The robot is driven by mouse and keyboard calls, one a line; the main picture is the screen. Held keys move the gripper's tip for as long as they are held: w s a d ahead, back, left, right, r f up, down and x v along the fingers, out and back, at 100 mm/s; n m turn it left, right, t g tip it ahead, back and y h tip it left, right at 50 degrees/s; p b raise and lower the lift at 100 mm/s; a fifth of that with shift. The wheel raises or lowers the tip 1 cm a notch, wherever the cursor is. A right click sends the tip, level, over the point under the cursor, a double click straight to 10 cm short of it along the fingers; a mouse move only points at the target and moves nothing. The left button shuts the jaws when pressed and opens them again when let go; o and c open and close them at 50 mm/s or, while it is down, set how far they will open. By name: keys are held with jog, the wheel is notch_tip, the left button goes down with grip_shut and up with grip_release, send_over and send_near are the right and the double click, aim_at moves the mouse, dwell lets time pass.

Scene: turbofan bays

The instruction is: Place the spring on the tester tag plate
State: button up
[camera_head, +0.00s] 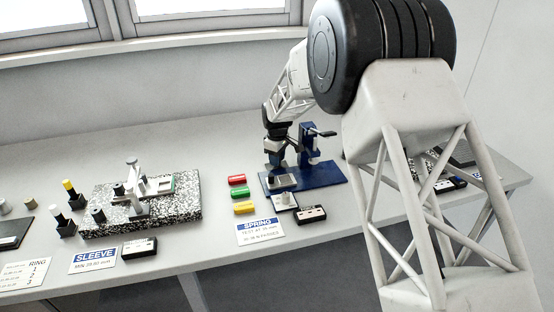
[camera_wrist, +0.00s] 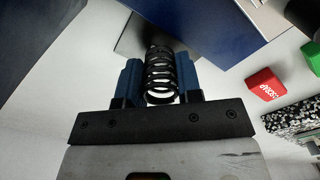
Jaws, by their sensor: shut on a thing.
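A dark coil spring (camera_wrist: 161,75) stands between the two blue fingers of my gripper (camera_wrist: 158,85) in the wrist view. The fingers are shut on it from both sides. In the head view my gripper (camera_head: 275,158) is over the left part of the blue tester (camera_head: 322,176), and the spring cannot be made out there. The tester's blue base (camera_wrist: 215,25) also shows beyond the spring in the wrist view. I cannot tell which surface is the tag plate.
Red (camera_head: 237,180), green (camera_head: 239,193) and yellow (camera_head: 244,208) blocks lie left of the tester. A SPRING card (camera_head: 260,231) and a small dark device (camera_head: 311,214) lie in front. A speckled slab (camera_head: 180,212) with fixtures stands further left. Bare bench lies between slab and blocks.

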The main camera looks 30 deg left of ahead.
jog(key=shift+f, duration=0.2)
jog(key=shift+f, duration=0.15)
jog(key=o, duration=0.9)
jog(key=shift+o, duration=0.2)
notch_tip(320, 180, up, 12)
dwell(0.4)
dwell(0.7)
